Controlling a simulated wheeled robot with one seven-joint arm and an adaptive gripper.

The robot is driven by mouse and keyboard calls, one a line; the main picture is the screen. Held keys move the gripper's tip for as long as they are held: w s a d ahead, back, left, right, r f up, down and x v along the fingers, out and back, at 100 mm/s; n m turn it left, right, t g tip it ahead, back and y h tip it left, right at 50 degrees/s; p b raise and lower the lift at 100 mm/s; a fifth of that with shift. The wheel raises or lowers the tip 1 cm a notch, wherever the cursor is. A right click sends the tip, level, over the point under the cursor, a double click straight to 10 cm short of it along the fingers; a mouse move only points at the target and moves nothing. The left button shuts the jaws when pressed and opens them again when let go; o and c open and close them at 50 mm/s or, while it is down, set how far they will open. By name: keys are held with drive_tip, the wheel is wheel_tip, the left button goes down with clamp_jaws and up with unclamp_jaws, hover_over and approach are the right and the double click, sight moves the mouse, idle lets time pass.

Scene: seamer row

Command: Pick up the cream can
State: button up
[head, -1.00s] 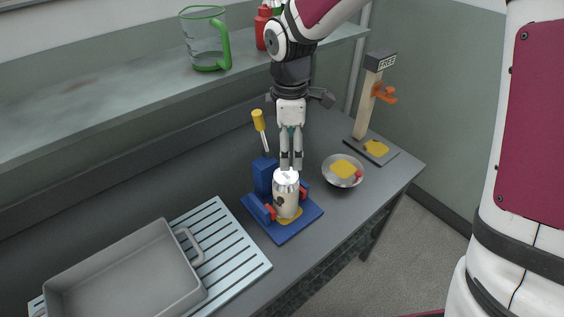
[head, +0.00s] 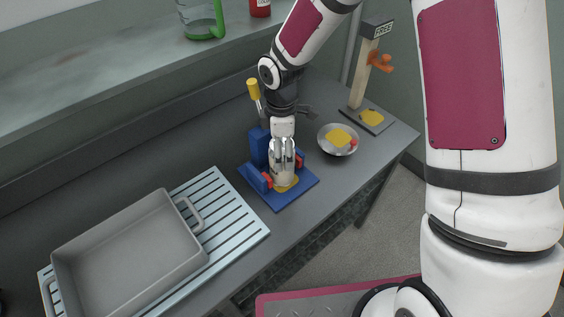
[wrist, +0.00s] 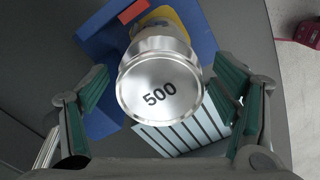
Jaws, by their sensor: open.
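The cream can (head: 284,178) stands upright on the yellow patch of a blue seamer base, between red pads. In the wrist view its silver lid (wrist: 160,88), marked "500", faces the camera. My gripper (head: 283,160) is over the can from above, its fingers partly hiding it in the head view. In the wrist view my gripper (wrist: 160,110) is open, with one green-padded finger on each side of the can and gaps between. The blue seamer (head: 288,194) has an upright block and a yellow-handled lever (head: 254,90).
A metal bowl (head: 325,142) with a yellow patch and a red item stands right of the seamer. Behind it is a post marked "FREE" (head: 359,80). A grey tray (head: 72,257) sits on a slatted rack (head: 257,228) at left. A shelf (head: 120,95) runs behind.

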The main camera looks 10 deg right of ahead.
drive_tip(key=shift+f, duration=1.3)
clamp_jaws()
drive_tip(key=shift+r, duration=0.1)
drive_tip(key=shift+r, duration=0.1)
